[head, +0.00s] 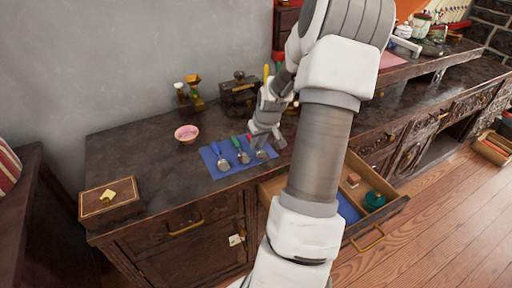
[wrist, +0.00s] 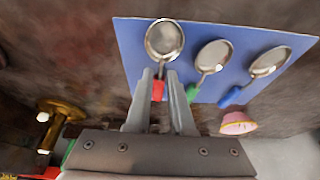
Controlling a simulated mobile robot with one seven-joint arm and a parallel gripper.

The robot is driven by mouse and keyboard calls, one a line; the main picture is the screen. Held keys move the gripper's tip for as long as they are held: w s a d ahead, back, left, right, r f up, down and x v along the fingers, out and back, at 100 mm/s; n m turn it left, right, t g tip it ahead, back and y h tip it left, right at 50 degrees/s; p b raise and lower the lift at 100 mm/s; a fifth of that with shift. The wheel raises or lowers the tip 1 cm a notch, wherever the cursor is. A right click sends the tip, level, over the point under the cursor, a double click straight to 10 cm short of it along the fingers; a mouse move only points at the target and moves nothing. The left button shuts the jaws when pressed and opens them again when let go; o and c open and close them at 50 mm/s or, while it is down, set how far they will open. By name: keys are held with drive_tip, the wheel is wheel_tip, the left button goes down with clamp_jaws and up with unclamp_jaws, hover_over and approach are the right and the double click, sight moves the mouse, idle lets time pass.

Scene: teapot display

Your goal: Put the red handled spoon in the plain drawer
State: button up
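The red handled spoon (wrist: 164,40) lies on a blue mat (wrist: 130,40), rightmost of three spoons in the head view (head: 262,154). Its red handle lies between the two fingers of my gripper (wrist: 162,88). The fingers stand apart, with a visible gap beside the handle, so my gripper looks open around it. In the head view my gripper (head: 262,138) is low over the mat and partly hides the spoon's handle. An open drawer (head: 392,212) juts out below the counter, partly hidden by my arm.
A green handled spoon (wrist: 212,56) and a blue handled spoon (wrist: 268,62) lie beside it. A pink bowl (head: 187,133) stands behind the mat. The open drawer holds a teal pot (head: 374,201) and a small block (head: 353,180). A wooden box (head: 109,202) sits at the counter's left.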

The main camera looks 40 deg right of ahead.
sight(257, 147)
clamp_jaws()
drive_tip(key=shift+r, duration=0.1)
drive_tip(key=shift+r+p, duration=0.4)
drive_tip(key=shift+r, duration=0.2)
wheel_tip(257, 147, up, 3)
drive_tip(key=shift+f+p, duration=0.1)
drive_tip(key=shift+p, duration=0.6)
drive_tip(key=s+d+r+p, duration=0.4)
drive_tip(key=s+r, duration=0.2)
drive_tip(key=s, duration=0.4)
drive_tip(key=shift+s+d+r, duration=0.3)
drive_tip(key=shift+s, duration=0.05)
